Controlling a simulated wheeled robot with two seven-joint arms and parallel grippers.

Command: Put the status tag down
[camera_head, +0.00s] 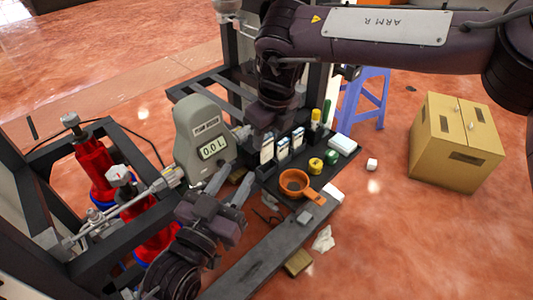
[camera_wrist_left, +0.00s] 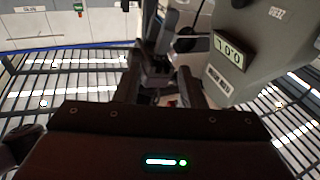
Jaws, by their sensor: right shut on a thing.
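Several white-and-blue tags stand in a row on the black tray (camera_head: 322,176). The leftmost, which I take as the status tag (camera_head: 267,151), is upright directly under my right gripper (camera_head: 266,132). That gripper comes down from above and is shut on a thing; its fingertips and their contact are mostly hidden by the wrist. My left gripper (camera_head: 230,184) is lower, beside the grey dispenser meter (camera_head: 204,140), fingers apart and nothing visible between them. Its spread fingers also show in the left wrist view (camera_wrist_left: 160,92), with the meter's display to their right.
An orange cup with a handle (camera_head: 294,183), a yellow roll (camera_head: 315,165) and a green roll (camera_head: 331,157) sit on the tray. Red cylinders (camera_head: 95,165) stand in the dark frame at left. A yellow cabinet (camera_head: 455,145) and blue stool (camera_head: 362,98) are at right.

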